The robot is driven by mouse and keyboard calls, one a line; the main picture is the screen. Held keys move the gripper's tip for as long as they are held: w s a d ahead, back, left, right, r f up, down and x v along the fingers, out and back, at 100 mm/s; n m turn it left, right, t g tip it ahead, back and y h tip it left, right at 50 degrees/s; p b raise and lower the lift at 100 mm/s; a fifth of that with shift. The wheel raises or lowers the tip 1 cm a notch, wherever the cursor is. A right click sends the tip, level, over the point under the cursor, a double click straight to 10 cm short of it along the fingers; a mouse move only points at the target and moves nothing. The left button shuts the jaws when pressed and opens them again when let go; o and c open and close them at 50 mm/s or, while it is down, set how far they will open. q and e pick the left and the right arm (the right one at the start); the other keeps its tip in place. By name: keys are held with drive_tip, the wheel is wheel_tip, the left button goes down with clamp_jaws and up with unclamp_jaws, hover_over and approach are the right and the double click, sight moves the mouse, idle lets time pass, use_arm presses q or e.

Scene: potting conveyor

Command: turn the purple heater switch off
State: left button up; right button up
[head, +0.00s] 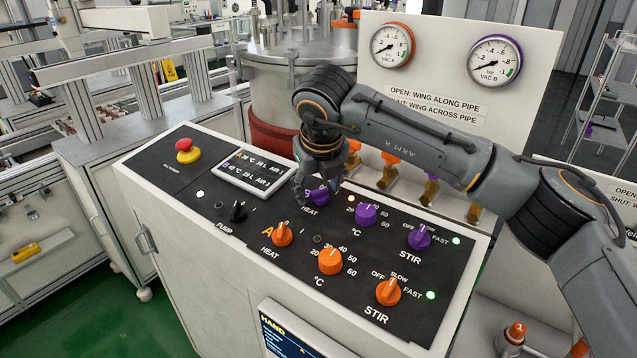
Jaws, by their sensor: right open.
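The purple heater switch (318,197) is a knob above a "HEAT" label on the black control panel (226,213). It is partly hidden by my right gripper, so I cannot tell which way it points. My right gripper (317,193) reaches down at this knob, with its fingers open and close around or beside it. I cannot tell whether they touch it. A small lamp (351,199) to the right of the switch looks lit. My left gripper is not in view.
An orange heat knob (282,234), a purple temperature knob (366,214), an orange temperature knob (330,261), a purple stir knob (419,237) and an orange stir knob (388,291) stand nearby. A red emergency button (186,146) and a small display (253,172) are left.

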drive_tip(key=c, duration=1.2)
drive_tip(key=shift+o, duration=0.2)
